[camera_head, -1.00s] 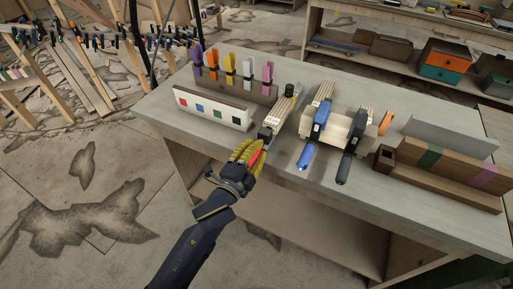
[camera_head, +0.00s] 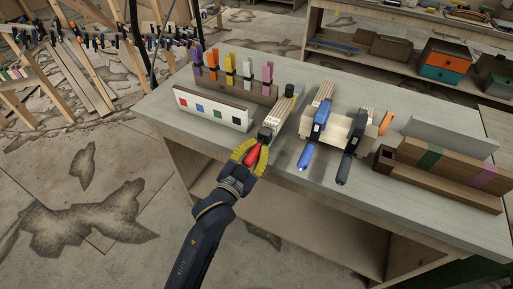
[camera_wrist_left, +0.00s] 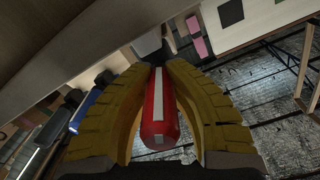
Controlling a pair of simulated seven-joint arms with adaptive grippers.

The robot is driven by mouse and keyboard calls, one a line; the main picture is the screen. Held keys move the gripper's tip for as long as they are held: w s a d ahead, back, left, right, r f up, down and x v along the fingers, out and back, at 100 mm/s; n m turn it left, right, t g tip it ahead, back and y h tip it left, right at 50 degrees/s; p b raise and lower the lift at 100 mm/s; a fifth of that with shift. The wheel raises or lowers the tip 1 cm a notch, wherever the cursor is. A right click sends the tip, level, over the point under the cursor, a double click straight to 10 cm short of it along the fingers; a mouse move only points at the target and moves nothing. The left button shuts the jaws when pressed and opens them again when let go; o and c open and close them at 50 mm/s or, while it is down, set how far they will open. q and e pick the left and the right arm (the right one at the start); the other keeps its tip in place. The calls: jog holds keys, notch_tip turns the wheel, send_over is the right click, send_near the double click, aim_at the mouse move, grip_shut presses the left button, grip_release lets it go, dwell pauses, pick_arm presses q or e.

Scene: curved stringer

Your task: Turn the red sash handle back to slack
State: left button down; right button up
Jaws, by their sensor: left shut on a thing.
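The red sash handle (camera_head: 253,154) points out over the front edge of the workbench, at the end of a sash clamp lying on wooden strips (camera_head: 281,112). My left gripper (camera_head: 250,154) has its yellow fingers on both sides of the handle and is shut on it. In the left wrist view the red handle (camera_wrist_left: 159,110) with a pale stripe along it lies lengthwise between the two yellow fingers (camera_wrist_left: 160,105). My right gripper is not in view.
A blue-handled clamp (camera_head: 305,158) and a black-handled clamp (camera_head: 344,168) stand to the right on a wooden block. A white board with coloured squares (camera_head: 213,108) and a rack of coloured clamps (camera_head: 232,82) stand to the left. Brown boxes (camera_head: 440,175) are at the right.

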pick_arm(q)
jog(key=shift+r+n, duration=0.15)
jog(key=shift+n, duration=0.75)
jog(key=c, duration=1.1)
grip_release()
jog(key=shift+c, duration=0.2)
jog(key=v, duration=1.2)
jog(key=shift+v, duration=2.85)
